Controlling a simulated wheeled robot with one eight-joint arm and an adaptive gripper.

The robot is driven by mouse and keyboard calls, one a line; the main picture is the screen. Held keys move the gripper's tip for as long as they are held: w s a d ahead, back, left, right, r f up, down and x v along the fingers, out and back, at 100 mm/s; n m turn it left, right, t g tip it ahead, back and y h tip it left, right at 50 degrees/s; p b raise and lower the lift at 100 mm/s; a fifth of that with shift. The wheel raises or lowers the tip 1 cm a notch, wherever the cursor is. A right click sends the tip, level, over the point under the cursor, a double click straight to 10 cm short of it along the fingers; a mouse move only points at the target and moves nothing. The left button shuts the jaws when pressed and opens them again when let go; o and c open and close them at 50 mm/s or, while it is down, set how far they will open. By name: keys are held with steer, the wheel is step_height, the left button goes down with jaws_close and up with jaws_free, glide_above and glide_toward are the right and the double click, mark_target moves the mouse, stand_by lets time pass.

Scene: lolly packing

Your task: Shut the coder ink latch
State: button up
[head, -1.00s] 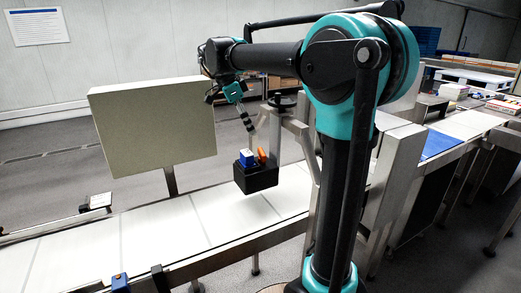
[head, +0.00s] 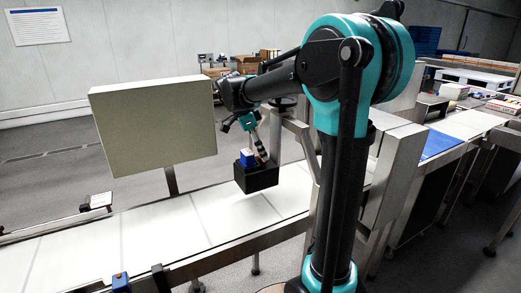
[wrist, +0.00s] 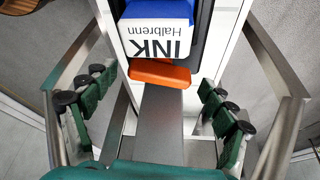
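The coder (head: 257,180) is a black open-topped box above the white conveyor. The ink cartridge (head: 247,157), blue and white, sits in it; its "INK Halbrenn" label (wrist: 157,38) is upside down in the wrist view. The orange latch (wrist: 160,73) is a short bar beside the cartridge's label end; I cannot tell if it is fully upright. In the head view my gripper hides most of the latch. My gripper (wrist: 158,110) is open and empty, its green-padded fingers wide apart on either side, with the latch ahead and between them. In the head view, my gripper (head: 260,152) is at the coder's right side.
A large grey panel (head: 152,125) on a post stands left of the coder. The white conveyor (head: 130,232) runs below, with a metal rail (head: 225,250) along its near side. A metal frame (head: 300,130) stands close to the right of the coder.

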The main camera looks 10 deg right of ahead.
steer(key=c, duration=1.1)
steer(key=shift+w+m+g, duration=0.1)
steer(key=shift+m+g, duration=0.5)
steer(key=shift+m, duration=0.9)
steer(key=o, duration=1.1)
steer(key=v, duration=1.2)
